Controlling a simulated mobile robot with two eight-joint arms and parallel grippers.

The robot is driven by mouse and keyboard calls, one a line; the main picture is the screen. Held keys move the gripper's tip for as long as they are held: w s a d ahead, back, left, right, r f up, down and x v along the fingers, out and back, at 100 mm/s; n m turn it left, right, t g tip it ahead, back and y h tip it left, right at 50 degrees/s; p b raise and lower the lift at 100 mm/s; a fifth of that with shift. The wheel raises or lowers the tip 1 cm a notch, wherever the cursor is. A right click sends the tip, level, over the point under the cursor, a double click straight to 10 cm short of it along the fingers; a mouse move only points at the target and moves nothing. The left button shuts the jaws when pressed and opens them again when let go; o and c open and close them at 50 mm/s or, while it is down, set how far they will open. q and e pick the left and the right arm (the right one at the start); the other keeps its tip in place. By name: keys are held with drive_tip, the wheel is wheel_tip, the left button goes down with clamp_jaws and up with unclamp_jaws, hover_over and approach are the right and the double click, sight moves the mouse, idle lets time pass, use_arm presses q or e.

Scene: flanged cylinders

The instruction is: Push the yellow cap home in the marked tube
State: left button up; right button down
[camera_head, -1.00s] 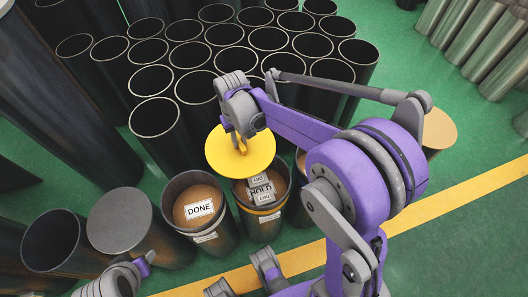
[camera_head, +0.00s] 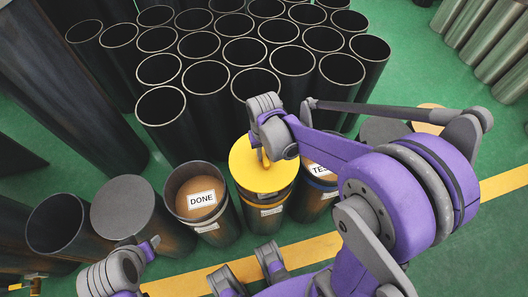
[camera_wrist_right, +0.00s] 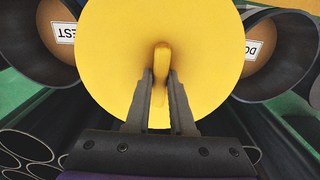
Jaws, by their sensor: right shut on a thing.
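The yellow cap (camera_head: 262,176) is a round disc with an upright grip tab. It lies over the mouth of the dark tube with a yellow band (camera_head: 266,210), between the DONE tube and the TEST tube. It hides that tube's mouth; I cannot tell whether it is fully seated. My right gripper (camera_head: 264,156) is above the cap, its fingers shut on the tab; this also shows in the right wrist view (camera_wrist_right: 161,82).
The DONE tube (camera_head: 218,223) stands close on the left, the TEST tube (camera_head: 306,207) close on the right. A grey-capped tube (camera_head: 122,207) and an open tube (camera_head: 58,222) are further left. Many open black tubes crowd behind. Green floor with a yellow line (camera_head: 500,184) lies in front.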

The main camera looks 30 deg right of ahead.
drive_tip(key=shift+f+b, duration=2)
drive_tip(key=shift+f, duration=0.8)
drive_tip(key=shift+f+b, duration=1.1)
drive_tip(key=shift+f, duration=0.3)
drive_tip(key=c, duration=0.7)
unclamp_jaws()
drive_tip(key=shift+r, duration=0.1)
drive_tip(key=shift+r+p, duration=2.65)
drive_tip(key=shift+r, duration=0.8)
